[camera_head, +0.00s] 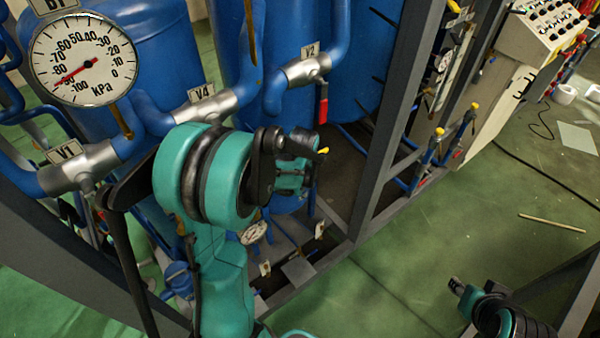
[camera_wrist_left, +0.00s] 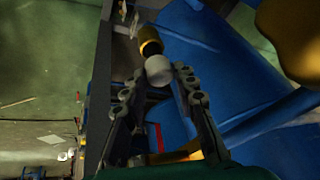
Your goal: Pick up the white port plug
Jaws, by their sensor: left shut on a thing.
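The white port plug (camera_wrist_left: 158,69) is a small round white piece between the fingertips of my left gripper (camera_wrist_left: 159,78) in the left wrist view. The gripper is shut on it. A brass cylindrical fitting (camera_wrist_left: 150,42) is right behind the plug; I cannot tell whether the two touch. In the head view my left gripper (camera_head: 308,150) is in front of the blue tank, and the plug cannot be made out there.
A pressure gauge (camera_head: 82,60) and blue pipes with valves V1 (camera_head: 85,166), V4 (camera_head: 210,103) and V2 (camera_head: 305,70) stand at the left. A grey frame post (camera_head: 392,130) rises right of my left gripper.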

